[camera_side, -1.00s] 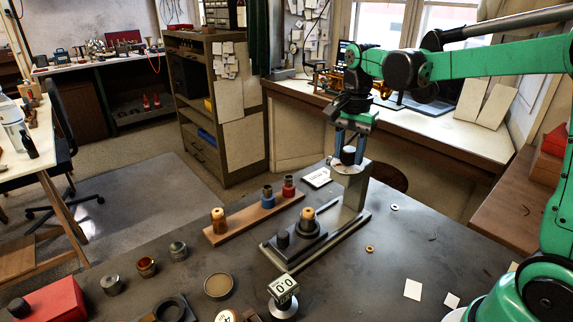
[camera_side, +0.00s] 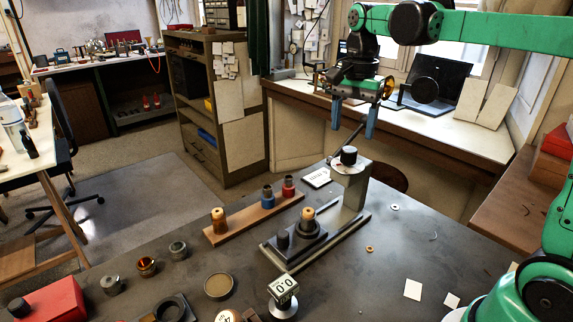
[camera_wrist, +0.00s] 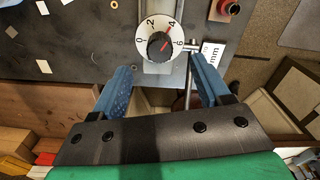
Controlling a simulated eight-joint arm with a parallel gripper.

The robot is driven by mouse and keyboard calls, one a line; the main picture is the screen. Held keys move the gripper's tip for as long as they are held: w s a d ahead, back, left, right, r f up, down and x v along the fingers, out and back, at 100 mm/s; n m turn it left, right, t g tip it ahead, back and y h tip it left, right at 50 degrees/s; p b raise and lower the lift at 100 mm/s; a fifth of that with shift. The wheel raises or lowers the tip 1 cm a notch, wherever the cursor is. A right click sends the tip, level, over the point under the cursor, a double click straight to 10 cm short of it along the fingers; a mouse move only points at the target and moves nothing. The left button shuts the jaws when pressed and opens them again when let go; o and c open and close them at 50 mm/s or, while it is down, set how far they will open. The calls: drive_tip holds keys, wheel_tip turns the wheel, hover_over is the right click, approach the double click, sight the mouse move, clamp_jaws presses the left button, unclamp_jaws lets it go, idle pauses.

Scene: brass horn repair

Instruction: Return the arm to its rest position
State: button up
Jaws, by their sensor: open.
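My gripper (camera_side: 352,118) is open and empty, with its two blue fingers spread and pointing down. In the wrist view my gripper (camera_wrist: 155,88) shows both blue fingers apart. The knob (camera_wrist: 160,45) on its white numbered dial (camera_wrist: 158,22) lies ahead of them, and nothing is between the fingers.
A wooden strip (camera_side: 240,228) with several coloured-collar pieces lies left of the stand. A digital gauge reading 0.0 (camera_side: 284,290) and a red box (camera_side: 50,300) are at the front. A laptop (camera_side: 440,80) stands on the back bench. The air around my gripper looks clear.

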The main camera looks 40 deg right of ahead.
idle(0.3)
drive_tip(key=shift+s+a+n, duration=0.2)
drive_tip(key=shift+a+n, duration=0.15)
drive_tip(key=shift+n, duration=0.05)
drive_tip(key=s+a+f+n+t, duration=0.6)
drive_tip(key=s+a+n+t, duration=0.1)
drive_tip(key=n, duration=0.7)
drive_tip(key=shift+a+f, duration=0.15)
drive_tip(key=shift+a, duration=0.5)
